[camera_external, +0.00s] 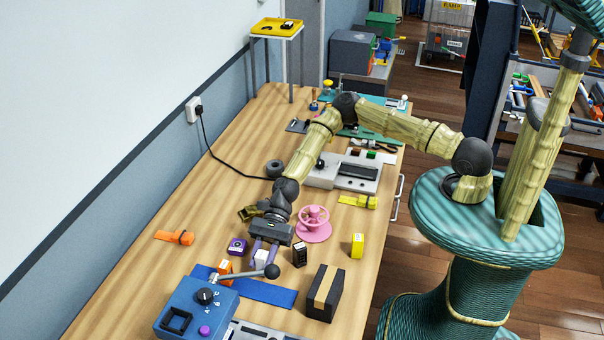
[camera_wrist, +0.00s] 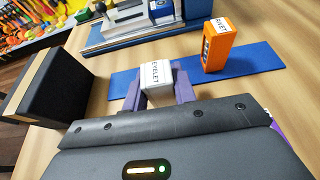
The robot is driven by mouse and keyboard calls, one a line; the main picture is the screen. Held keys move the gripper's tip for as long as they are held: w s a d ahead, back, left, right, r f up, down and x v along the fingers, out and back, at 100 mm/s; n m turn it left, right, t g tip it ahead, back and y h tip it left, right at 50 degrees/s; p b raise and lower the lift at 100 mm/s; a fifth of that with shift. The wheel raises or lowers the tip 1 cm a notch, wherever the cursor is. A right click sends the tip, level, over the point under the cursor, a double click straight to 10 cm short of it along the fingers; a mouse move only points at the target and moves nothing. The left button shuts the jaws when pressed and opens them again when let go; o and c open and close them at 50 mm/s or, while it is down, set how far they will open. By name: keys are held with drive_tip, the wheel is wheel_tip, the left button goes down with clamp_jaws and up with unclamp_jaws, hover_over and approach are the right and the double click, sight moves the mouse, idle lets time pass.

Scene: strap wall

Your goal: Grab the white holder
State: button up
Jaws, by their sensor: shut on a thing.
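The white holder (camera_wrist: 156,76) is a small white box with dark lettering that reads like "EYELET". It is between the two purple fingers of my gripper (camera_wrist: 158,92) in the wrist view, over or on the near edge of a blue mat. My gripper is shut on it. In the external view the white holder (camera_external: 261,257) shows at the tips of my gripper (camera_external: 262,254), partly covered by the fingers. I cannot tell whether it touches the surface below.
An orange box (camera_wrist: 217,46) stands on the blue mat (camera_wrist: 262,58), close to the holder. A black box with a tan band (camera_external: 325,293) stands to the right. A blue control box (camera_external: 195,306) with a lever is in front.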

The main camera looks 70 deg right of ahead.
sight(262, 254)
wheel_tip(262, 254, up, 9)
drive_tip(key=shift+f+b, duration=0.1)
drive_tip(key=shift+b, duration=0.4)
